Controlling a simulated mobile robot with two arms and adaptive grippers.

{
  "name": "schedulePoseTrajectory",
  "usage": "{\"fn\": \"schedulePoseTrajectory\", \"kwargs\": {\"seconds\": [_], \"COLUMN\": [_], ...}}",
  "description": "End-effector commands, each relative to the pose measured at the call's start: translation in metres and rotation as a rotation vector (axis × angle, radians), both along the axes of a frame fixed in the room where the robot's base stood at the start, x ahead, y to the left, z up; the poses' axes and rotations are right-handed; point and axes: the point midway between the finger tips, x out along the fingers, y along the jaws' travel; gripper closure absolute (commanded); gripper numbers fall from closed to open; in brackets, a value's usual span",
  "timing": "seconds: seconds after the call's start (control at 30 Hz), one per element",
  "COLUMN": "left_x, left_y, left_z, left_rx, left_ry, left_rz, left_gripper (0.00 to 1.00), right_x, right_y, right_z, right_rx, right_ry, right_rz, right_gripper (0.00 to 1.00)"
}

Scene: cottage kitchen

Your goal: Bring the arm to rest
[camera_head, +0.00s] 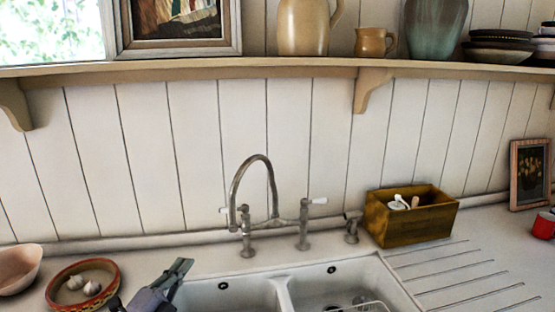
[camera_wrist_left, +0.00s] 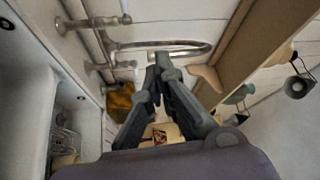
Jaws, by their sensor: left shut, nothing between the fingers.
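My left gripper (camera_head: 180,268) shows at the bottom of the head view, left of centre, its fingers pointing up and to the right over the counter by the sink's left edge. In the left wrist view its dark fingers (camera_wrist_left: 162,66) meet at the tips, shut and empty. Most of the left arm is out of the picture. My right gripper is in neither view.
A double white sink (camera_head: 228,294) with a tall metal tap (camera_head: 272,185) is right of the gripper. A bowl with garlic (camera_head: 112,271) is close on its left. A wooden box (camera_head: 430,225) stands further right. A shelf (camera_head: 220,70) runs above.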

Motion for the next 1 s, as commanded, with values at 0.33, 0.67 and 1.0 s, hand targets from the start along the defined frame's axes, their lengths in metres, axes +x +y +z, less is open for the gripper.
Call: {"fn": "schedulePoseTrajectory", "kwargs": {"seconds": [0.33, 0.67, 1.0], "left_x": [-0.070, -0.228, -0.337], "left_y": [0.028, 0.020, -0.008], "left_z": [-0.088, -0.199, -0.223], "left_rx": [-0.468, -0.825, -0.924], "left_ry": [0.393, 1.023, 1.397], "left_rz": [0.354, 0.734, 0.888], "left_gripper": [1.00, 1.00, 1.00], "right_x": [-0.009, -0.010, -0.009], "right_y": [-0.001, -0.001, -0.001], "right_z": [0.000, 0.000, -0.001], "right_rx": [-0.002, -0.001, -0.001], "right_ry": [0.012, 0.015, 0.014], "right_rz": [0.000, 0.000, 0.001], "right_gripper": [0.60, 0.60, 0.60]}}
